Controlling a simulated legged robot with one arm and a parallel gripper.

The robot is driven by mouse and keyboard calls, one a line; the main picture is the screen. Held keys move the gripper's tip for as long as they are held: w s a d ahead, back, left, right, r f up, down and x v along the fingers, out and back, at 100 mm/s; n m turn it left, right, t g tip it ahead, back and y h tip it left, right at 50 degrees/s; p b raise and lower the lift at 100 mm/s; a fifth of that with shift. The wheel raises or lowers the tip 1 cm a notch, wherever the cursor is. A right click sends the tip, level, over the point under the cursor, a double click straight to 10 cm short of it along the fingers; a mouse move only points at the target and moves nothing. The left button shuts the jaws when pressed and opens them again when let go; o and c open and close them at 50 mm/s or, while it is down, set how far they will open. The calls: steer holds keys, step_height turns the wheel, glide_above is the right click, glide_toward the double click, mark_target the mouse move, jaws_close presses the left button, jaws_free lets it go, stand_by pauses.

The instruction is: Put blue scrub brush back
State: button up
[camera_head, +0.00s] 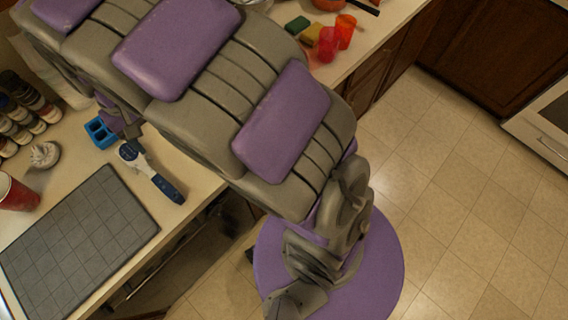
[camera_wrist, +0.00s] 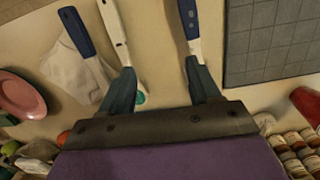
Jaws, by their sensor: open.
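In the head view a brush with a dark blue handle (camera_head: 168,188) and pale neck lies on the counter beside the dark mat. A blue holder (camera_head: 100,132) with openings stands just left of its head end. My gripper (camera_head: 125,135) hangs over that end, partly hidden by my arm. In the wrist view my gripper (camera_wrist: 162,65) is open, its teal fingers apart with bare counter between them. A blue-handled brush (camera_wrist: 189,15) meets the right finger in the picture; contact is unclear. Another blue handle (camera_wrist: 76,30) and a white handle (camera_wrist: 114,22) lie left. The brush heads are hidden.
The dark mat (camera_head: 80,250) lies at the counter's front. A red cup (camera_head: 16,192), bottles (camera_head: 20,110) and a crinkled scrubber (camera_head: 45,155) stand left. A pink plate (camera_wrist: 22,95) and white cloth (camera_wrist: 70,70) show in the wrist view. Red cups (camera_head: 328,45) and sponges (camera_head: 297,25) sit farther back.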

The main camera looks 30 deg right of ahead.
steer(key=s+d+r+m, duration=0.1)
steer(key=s+d+r, duration=0.3)
steer(key=s+d, duration=0.65)
steer(key=s+d+m, duration=0.1)
steer(key=s+d, duration=0.8)
steer(key=s, duration=0.6)
steer(key=shift+d+g, duration=0.2)
steer(key=shift+g, duration=0.2)
